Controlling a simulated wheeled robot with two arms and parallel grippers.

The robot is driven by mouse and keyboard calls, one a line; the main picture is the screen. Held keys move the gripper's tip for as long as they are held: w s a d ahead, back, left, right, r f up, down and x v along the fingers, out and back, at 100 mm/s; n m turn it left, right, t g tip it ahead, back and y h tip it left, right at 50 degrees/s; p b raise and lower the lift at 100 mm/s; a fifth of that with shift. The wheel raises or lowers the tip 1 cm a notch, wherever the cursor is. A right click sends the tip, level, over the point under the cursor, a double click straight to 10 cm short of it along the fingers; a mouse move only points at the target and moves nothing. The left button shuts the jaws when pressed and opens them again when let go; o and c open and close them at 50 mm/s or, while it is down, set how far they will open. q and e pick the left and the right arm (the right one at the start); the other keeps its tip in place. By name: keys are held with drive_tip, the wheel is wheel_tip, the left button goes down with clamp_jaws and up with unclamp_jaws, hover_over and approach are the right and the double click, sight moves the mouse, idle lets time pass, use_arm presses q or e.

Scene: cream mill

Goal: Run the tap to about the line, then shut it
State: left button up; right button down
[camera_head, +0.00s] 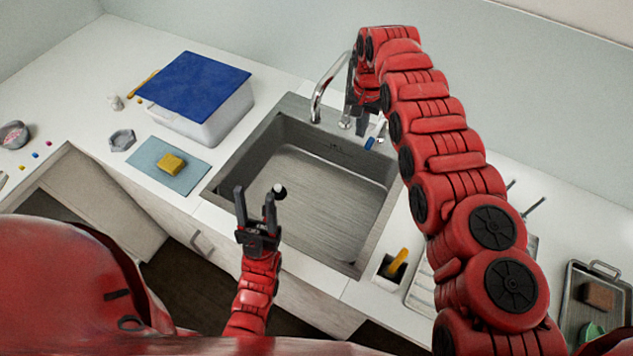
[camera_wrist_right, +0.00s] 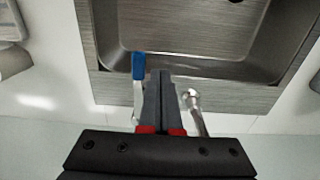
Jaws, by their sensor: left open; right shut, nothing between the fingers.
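The chrome tap (camera_head: 322,92) stands behind the grey steel sink (camera_head: 318,190), its spout curving over the back left of the basin. The spout also shows in the right wrist view (camera_wrist_right: 193,103). A blue-tipped tap lever (camera_head: 371,142) is beside my right gripper (camera_head: 361,130); in the right wrist view the lever (camera_wrist_right: 138,66) lies just left of the shut, empty fingers. I cannot tell whether they touch. I see no water stream, and no fill line is discernible. My left gripper (camera_head: 255,193) is open and empty over the sink's front left.
A white box with a blue lid (camera_head: 195,85) and a yellow sponge (camera_head: 171,164) on a blue mat (camera_head: 148,172) are left of the sink. A holder with a yellow-handled item (camera_head: 397,263) and a metal tray (camera_head: 573,305) are right.

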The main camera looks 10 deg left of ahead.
sight(371, 142)
wheel_tip(371, 142, down, 4)
drive_tip(key=b, duration=0.3)
idle(0.3)
drive_tip(key=shift+r, duration=0.1)
drive_tip(key=shift+s+d+p, duration=0.25)
drive_tip(key=shift+d+p, duration=0.5)
drive_tip(key=shift+p, duration=1.4)
drive_tip(key=shift+s+d+p, duration=0.2)
drive_tip(key=shift+d+p, duration=0.5)
drive_tip(key=shift+p, duration=1.4)
drive_tip(key=shift+d, duration=0.1)
